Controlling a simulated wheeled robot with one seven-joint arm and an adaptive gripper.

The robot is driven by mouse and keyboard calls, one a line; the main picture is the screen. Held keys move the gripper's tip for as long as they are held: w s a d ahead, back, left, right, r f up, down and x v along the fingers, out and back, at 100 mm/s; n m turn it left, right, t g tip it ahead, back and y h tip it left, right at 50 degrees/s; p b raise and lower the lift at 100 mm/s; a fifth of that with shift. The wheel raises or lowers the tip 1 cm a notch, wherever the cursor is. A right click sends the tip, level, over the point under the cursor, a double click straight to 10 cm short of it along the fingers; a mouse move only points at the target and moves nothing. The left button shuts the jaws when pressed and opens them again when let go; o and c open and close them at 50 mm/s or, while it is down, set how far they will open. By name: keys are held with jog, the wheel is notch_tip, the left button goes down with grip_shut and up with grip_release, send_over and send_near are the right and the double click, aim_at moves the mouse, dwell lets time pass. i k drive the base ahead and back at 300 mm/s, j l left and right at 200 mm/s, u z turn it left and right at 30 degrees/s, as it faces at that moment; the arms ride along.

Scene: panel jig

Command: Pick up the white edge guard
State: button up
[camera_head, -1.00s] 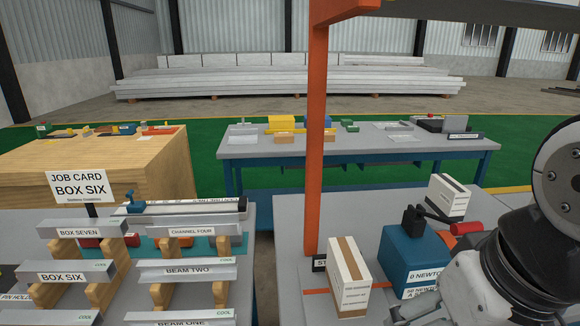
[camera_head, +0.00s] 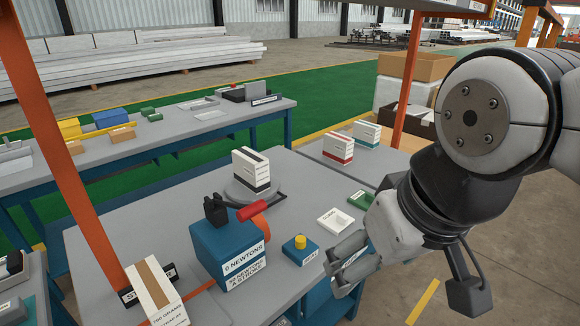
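The height of the fingers over the table edge is hard to tell.
A blue button box (camera_head: 300,250) sits just left of my gripper. A larger blue box (camera_head: 227,252) with a red-handled lever stands further left. A green piece (camera_head: 361,199) lies beside the white piece. Boxes (camera_head: 338,147) stand behind. An orange post (camera_head: 68,165) rises at left.

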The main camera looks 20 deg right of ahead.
aim_at(335, 220)
jog(key=z, duration=0.4)
jog(key=u, duration=1.25)
jog(key=z, duration=1.25)
jog(key=i+j+z, duration=0.65)
jog(key=k+l, duration=0.1)
